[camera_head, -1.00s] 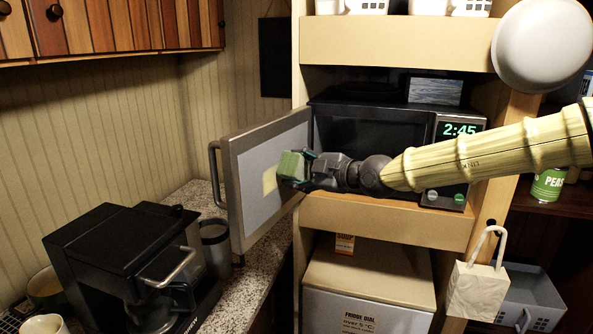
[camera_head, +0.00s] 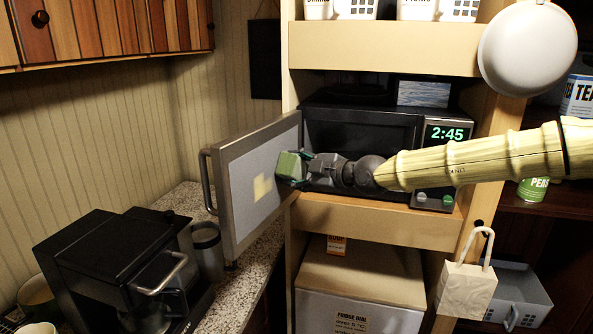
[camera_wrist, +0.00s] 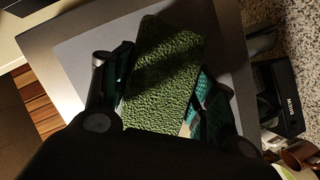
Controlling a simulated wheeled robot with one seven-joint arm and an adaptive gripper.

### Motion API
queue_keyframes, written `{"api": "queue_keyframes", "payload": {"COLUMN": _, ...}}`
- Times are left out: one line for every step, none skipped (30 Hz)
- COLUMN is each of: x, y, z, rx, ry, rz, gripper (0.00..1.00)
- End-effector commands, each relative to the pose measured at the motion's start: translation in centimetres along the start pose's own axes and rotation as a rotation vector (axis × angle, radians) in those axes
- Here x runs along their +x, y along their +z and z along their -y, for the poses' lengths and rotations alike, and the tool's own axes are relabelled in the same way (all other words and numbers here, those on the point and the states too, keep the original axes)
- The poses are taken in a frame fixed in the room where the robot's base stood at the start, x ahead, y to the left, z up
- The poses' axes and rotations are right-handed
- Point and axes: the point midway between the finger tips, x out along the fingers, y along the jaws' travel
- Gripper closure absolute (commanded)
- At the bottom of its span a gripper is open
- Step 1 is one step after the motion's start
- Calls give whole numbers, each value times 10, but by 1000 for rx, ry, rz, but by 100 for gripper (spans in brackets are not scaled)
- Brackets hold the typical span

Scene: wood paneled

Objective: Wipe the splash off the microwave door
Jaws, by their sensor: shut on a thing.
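The microwave (camera_head: 357,133) sits on a shelf with its door (camera_head: 230,163) swung open to the left. A pale yellow splash (camera_head: 262,187) is on the door's light inner panel. My gripper (camera_head: 299,168) is shut on a green sponge (camera_head: 288,165), which is up and to the right of the splash, in front of the panel. In the wrist view, the textured sponge (camera_wrist: 163,75) sits between the fingers, over the panel (camera_wrist: 85,45). I cannot tell whether the sponge touches the panel.
A black coffee machine (camera_head: 115,265) and a dark cup (camera_head: 207,250) stand on the speckled counter, below and left of the door. The door handle (camera_head: 207,180) juts out left.

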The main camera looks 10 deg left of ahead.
Motion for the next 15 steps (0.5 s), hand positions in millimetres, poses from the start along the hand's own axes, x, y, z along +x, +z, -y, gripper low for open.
{"api": "queue_keyframes", "payload": {"x": -1, "y": -3, "z": 4, "rx": -2, "ry": -1, "rz": -1, "gripper": 62}}
{"api": "queue_keyframes", "payload": {"x": -2, "y": -4, "z": 5, "rx": -2, "ry": 0, "rz": -1, "gripper": 62}}
{"api": "queue_keyframes", "payload": {"x": -3, "y": -6, "z": 6, "rx": -3, "ry": 0, "rz": -1, "gripper": 62}}
{"api": "queue_keyframes", "payload": {"x": -4, "y": -7, "z": 8, "rx": -3, "ry": 0, "rz": 0, "gripper": 62}}
{"api": "queue_keyframes", "payload": {"x": -4, "y": -8, "z": 9, "rx": -2, "ry": 0, "rz": 0, "gripper": 62}}
{"api": "queue_keyframes", "payload": {"x": -5, "y": -10, "z": 11, "rx": -2, "ry": -1, "rz": 0, "gripper": 62}}
{"api": "queue_keyframes", "payload": {"x": -6, "y": -12, "z": 12, "rx": -2, "ry": -1, "rz": 0, "gripper": 62}}
{"api": "queue_keyframes", "payload": {"x": -7, "y": -14, "z": 13, "rx": -2, "ry": 0, "rz": -1, "gripper": 62}}
{"api": "queue_keyframes", "payload": {"x": -8, "y": -16, "z": 14, "rx": -2, "ry": 0, "rz": -1, "gripper": 62}}
{"api": "queue_keyframes", "payload": {"x": -8, "y": -17, "z": 16, "rx": -2, "ry": 0, "rz": -1, "gripper": 62}}
{"api": "queue_keyframes", "payload": {"x": -9, "y": -18, "z": 17, "rx": -2, "ry": 0, "rz": 0, "gripper": 62}}
{"api": "queue_keyframes", "payload": {"x": -10, "y": -20, "z": 18, "rx": -2, "ry": 0, "rz": 0, "gripper": 62}}
{"api": "queue_keyframes", "payload": {"x": -10, "y": -21, "z": 19, "rx": -2, "ry": -1, "rz": 0, "gripper": 62}}
{"api": "queue_keyframes", "payload": {"x": -11, "y": -22, "z": 20, "rx": -1, "ry": -1, "rz": 0, "gripper": 62}}
{"api": "queue_keyframes", "payload": {"x": -11, "y": -23, "z": 20, "rx": -1, "ry": -1, "rz": 0, "gripper": 62}}
